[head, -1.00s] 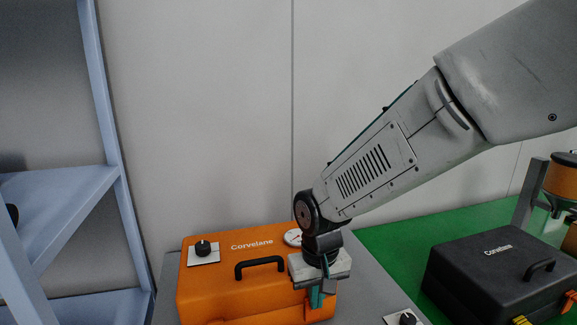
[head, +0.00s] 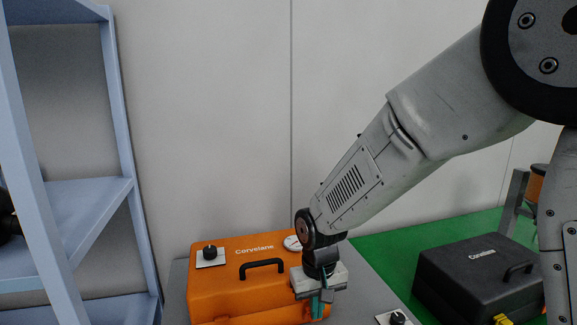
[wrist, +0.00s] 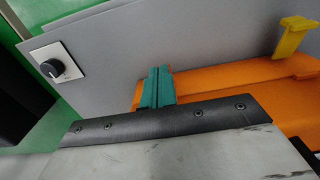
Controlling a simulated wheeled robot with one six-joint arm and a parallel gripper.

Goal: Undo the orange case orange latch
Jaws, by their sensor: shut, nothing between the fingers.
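The orange case (head: 225,285) sits on a grey surface in the head view, lid shut, with a black handle on top. My gripper (head: 318,304) is at its right front corner, pointing down. In the wrist view its teal fingers (wrist: 157,88) are together and empty, over or against the edge of the orange case (wrist: 215,75); I cannot tell if they touch. A yellow latch (wrist: 293,38) stands out from the case edge to the right. The orange latch cannot be made out in either view; my gripper may hide it.
A black case (head: 478,275) with a yellow latch (head: 503,320) stands on the green surface at right. A black knob on a white plate (head: 397,318) is on the grey surface, right of my gripper. A blue shelf rack (head: 75,240) stands at left.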

